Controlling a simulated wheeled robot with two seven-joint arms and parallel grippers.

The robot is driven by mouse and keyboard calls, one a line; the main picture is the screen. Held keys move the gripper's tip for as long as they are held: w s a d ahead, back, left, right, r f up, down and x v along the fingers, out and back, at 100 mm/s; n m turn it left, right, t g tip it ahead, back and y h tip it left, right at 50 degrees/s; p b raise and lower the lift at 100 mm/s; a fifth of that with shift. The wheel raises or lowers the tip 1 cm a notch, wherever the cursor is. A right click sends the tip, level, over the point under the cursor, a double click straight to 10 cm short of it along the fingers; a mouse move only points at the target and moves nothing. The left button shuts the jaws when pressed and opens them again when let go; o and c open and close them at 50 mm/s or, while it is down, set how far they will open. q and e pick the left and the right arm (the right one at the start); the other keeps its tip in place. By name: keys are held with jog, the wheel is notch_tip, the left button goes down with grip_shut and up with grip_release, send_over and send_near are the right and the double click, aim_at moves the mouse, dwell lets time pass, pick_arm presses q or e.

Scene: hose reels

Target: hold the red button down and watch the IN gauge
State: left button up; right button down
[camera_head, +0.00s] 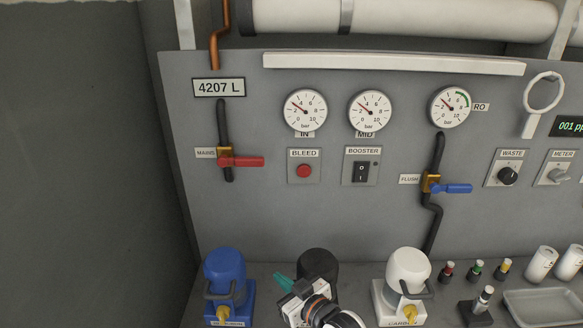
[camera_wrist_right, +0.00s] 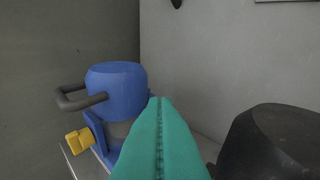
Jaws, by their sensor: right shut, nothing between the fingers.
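The red button (camera_head: 304,171) sits on the BLEED plate (camera_head: 304,154) on the grey panel, with nothing touching it. The IN gauge (camera_head: 305,110) is above it, a white dial in bar with its needle pointing up-left, near 3. My right gripper (camera_head: 280,279) is low in the head view, below the button and apart from it, near the blue and black housings. Its teal fingers (camera_wrist_right: 160,128) are shut together and empty in the right wrist view. My left gripper is not in view.
A blue housing (camera_head: 224,277), a black housing (camera_head: 318,263) and a white housing (camera_head: 406,268) stand along the bench. The red-handled MAINS valve (camera_head: 240,161) is left of the button and the BOOSTER switch (camera_head: 361,171) is right. The panel below the button is bare.

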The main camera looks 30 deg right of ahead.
aim_at(304, 171)
jog(key=w+d+r+m+t+h, duration=0.1)
jog(key=w+d+r+t, duration=0.1)
jog(key=d+r+t, duration=0.2)
jog(key=w+d+r+m+t+h, duration=0.1)
jog(key=w+d+r+t, duration=0.2)
jog(key=r, duration=0.7)
jog(key=d+t, duration=0.2)
jog(key=d, duration=0.1)
jog(key=shift+w+r+t, duration=0.15)
jog(key=shift+r+t, duration=0.15)
jog(key=shift+r, duration=0.1)
jog(key=shift+d, duration=0.1)
jog(key=shift+w+d+b, duration=0.75)
jog(key=shift+w+b, duration=0.2)
jog(key=shift+w, duration=0.3)
jog(key=shift+w+d+b, duration=0.75)
jog(key=shift+w+b, duration=0.15)
jog(key=shift+w, duration=0.4)
jog(key=shift+w+d+b, duration=0.75)
jog(key=shift+w+b, duration=0.2)
jog(key=shift+w, duration=0.3)
jog(key=shift+w, duration=0.1)
